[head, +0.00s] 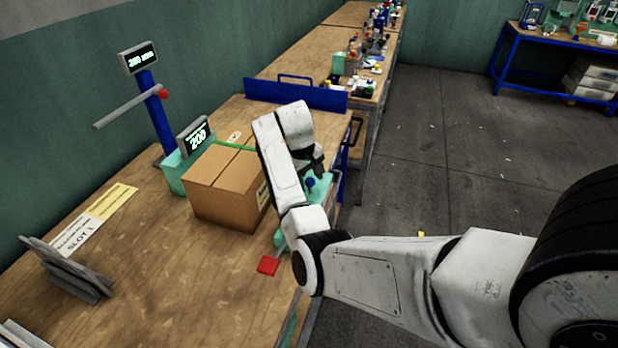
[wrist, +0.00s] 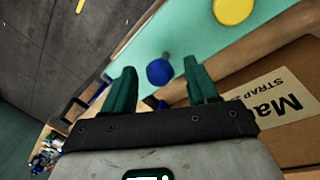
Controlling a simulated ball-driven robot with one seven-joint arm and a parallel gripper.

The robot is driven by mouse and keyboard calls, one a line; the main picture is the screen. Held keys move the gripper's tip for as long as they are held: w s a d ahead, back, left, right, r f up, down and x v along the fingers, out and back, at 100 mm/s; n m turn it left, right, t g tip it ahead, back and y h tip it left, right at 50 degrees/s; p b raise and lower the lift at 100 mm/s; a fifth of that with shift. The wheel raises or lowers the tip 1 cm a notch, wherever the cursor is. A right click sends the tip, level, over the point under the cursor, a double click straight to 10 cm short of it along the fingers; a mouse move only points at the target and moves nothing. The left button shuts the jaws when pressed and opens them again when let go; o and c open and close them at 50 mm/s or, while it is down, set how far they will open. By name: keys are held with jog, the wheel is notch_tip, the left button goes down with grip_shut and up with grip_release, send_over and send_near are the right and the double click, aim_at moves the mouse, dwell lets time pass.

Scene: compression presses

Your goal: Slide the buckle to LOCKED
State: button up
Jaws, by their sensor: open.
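A blue round knob (wrist: 160,72) on a short stem, perhaps the buckle's handle, stands on a teal plate (wrist: 185,30). In the head view the knob (head: 310,182) shows just below my gripper (head: 317,171), beside the cardboard box (head: 225,185). In the wrist view my gripper (wrist: 159,77) is open, its two green fingers apart, with the knob showing between the fingertips. I cannot tell whether they touch it. A green strap (head: 236,146) runs over the box top. My arm hides part of the plate, and no LOCKED mark is readable.
A yellow disc (wrist: 233,9) lies on the plate's far part. A teal unit with a "200" display (head: 197,137) stands left of the box. A red square (head: 268,265) lies in front. A blue rail (head: 295,95) stands behind.

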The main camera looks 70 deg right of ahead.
jog(key=shift+f, duration=0.1)
jog(key=shift+c, duration=0.4)
grip_shut()
